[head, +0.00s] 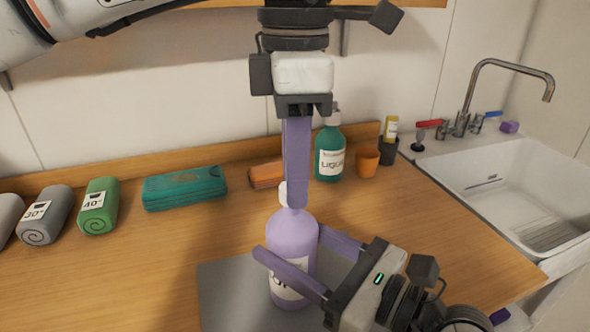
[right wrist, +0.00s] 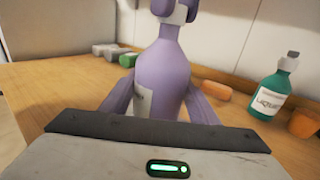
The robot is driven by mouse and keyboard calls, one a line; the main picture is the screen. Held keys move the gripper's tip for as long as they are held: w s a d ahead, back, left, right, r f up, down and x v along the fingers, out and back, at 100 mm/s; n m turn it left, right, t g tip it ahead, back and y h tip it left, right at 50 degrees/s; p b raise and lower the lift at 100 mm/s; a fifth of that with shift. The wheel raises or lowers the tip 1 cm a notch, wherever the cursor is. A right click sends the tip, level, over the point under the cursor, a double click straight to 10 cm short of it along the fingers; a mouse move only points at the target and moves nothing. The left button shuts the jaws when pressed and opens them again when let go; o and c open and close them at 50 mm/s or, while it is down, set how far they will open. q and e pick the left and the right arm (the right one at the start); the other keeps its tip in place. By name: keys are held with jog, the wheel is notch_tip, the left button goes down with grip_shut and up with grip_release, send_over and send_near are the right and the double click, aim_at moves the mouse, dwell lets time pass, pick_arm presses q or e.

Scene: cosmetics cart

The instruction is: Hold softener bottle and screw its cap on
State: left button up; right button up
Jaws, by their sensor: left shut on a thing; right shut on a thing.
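The purple softener bottle (head: 292,240) stands upright on a grey mat (head: 222,292) on the wooden counter. It also fills the middle of the right wrist view (right wrist: 165,75). My right gripper (head: 292,268) is shut on the bottle's body from the right, with one finger on each side. My left gripper (head: 296,198) points straight down from above and is shut on the white cap (head: 284,196) at the bottle's neck. The left finger hides much of the cap, so I cannot tell whether it is threaded on.
A green liquid bottle (head: 330,155), an orange cup (head: 367,160) and a dark cup (head: 388,150) stand behind, right. Rolled towels (head: 98,206) and a teal folded cloth (head: 184,188) lie left. A white sink (head: 510,180) is at the right.

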pick_arm(q)
jog(key=shift+f, duration=0.55)
jog(key=m, duration=0.7)
jog(key=shift+s, duration=0.15)
jog(key=m, duration=0.7)
jog(key=shift+a, duration=0.1)
jog(key=m, duration=0.4)
jog(key=shift+s+m, duration=0.1)
jog(key=shift+m, duration=0.2)
jog(key=m, duration=0.4)
jog(key=shift+a, duration=0.15)
jog(key=m, duration=0.4)
jog(key=shift+m, duration=0.3)
jog(key=m, duration=0.3)
jog(key=shift+a, duration=0.1)
